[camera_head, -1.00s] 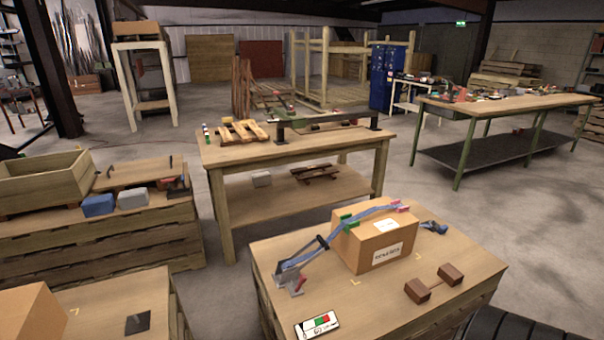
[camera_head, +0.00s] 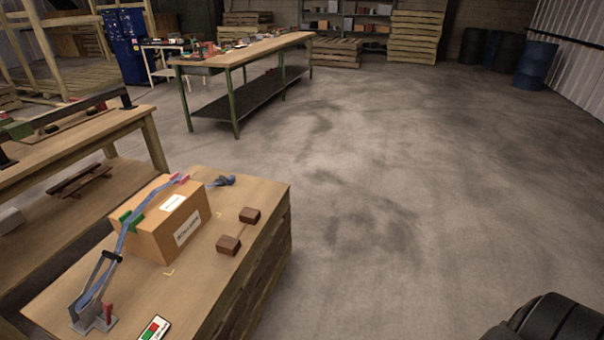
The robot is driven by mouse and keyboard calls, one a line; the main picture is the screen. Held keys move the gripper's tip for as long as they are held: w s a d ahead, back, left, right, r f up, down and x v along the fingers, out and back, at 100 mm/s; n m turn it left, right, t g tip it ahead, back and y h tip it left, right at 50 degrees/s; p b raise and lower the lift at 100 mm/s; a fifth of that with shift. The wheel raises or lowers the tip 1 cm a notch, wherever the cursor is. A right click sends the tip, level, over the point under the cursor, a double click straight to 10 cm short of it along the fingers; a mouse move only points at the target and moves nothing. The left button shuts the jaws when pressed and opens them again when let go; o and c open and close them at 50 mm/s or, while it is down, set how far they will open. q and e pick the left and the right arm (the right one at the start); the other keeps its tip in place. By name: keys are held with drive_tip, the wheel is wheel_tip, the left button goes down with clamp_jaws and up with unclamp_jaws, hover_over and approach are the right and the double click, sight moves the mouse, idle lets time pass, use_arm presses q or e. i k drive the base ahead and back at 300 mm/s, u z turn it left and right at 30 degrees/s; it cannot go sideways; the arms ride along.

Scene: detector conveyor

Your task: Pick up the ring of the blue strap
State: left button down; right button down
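The blue strap (camera_head: 150,205) runs over the top of a cardboard box (camera_head: 187,233) on the near wooden table (camera_head: 262,192). Green (camera_head: 130,221) and red (camera_head: 180,179) pieces sit at the box's upper edges along the strap. The strap's near end slopes down to a grey metal bracket (camera_head: 85,318) with a dark bar (camera_head: 111,256) and a red piece. At the box's far side lies a small blue and dark end piece (camera_head: 221,181) on the table. I cannot tell a ring clearly at this size. Neither gripper is in view.
A long workbench (camera_head: 75,140) stands left, a green-legged table (camera_head: 240,58) behind. The floor on the right is clear.

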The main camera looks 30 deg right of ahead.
sight(232, 179)
drive_tip(key=z, duration=0.8)
drive_tip(key=k, duration=0.55)
drive_tip(key=z, duration=1.15)
drive_tip(key=i, duration=4.25)
drive_tip(key=u, duration=0.7)
drive_tip(key=i, duration=1.05)
drive_tip(key=u, duration=1.9)
drive_tip(key=i, duration=0.95)
drive_tip(key=u, duration=0.7)
